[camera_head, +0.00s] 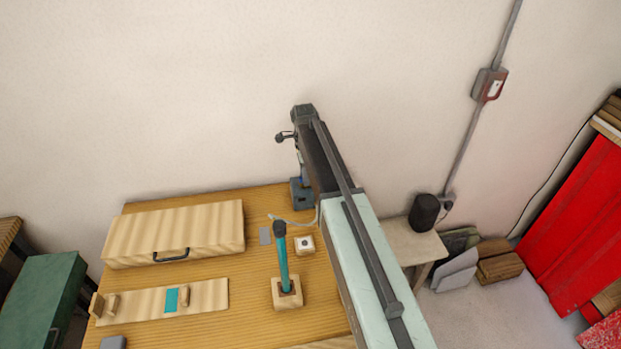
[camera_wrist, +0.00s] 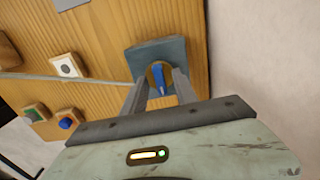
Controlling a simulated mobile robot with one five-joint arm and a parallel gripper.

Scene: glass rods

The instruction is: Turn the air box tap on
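The air box (camera_wrist: 143,59) is a grey-blue block on the wooden table top, and it also shows in the head view (camera_head: 301,196) beyond my arm. Its tap is a blue lever handle (camera_wrist: 159,80) on a round brass base, pointing toward my gripper in the wrist view. My gripper (camera_wrist: 159,76) is open, with one finger on each side of the handle. Gaps show between the fingers and the handle, so neither seems to touch it. In the head view my arm hides most of the fingers.
A closed wooden case (camera_head: 175,232) lies farther left. A pale hose (camera_wrist: 60,78) runs to the air box. The wall is close behind.

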